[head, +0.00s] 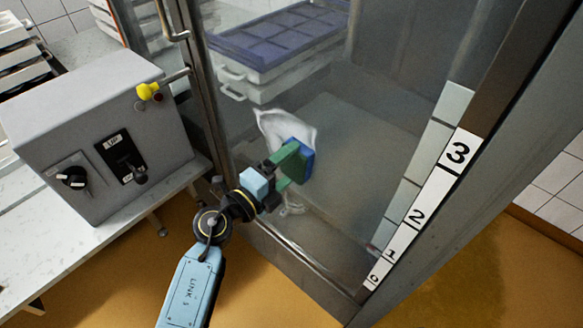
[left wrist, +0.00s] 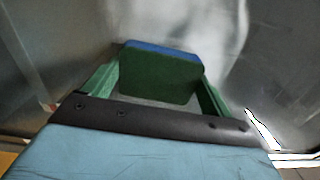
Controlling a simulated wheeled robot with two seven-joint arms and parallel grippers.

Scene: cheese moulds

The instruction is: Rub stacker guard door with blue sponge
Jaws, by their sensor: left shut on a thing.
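The stacker guard door (head: 365,140) is a clear, metal-framed panel in the middle of the head view. A whitish smear (head: 272,122) shows on its pane around the sponge. The blue sponge (head: 307,163) has a green side and sits against or very close to the pane; I cannot tell whether it touches. My left gripper (head: 289,164) is shut on the sponge, with its green fingers on either side. In the left wrist view the sponge (left wrist: 160,75) shows its green face and a blue far edge. My right gripper is not in view.
A grey control box (head: 100,140) with a yellow knob, black switch and lever stands on a pale bench (head: 60,235) at left. A door handle (head: 170,20) is at top. Behind the pane are stacked trays with purple tops (head: 280,40). A numbered strip (head: 425,210) runs along the right.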

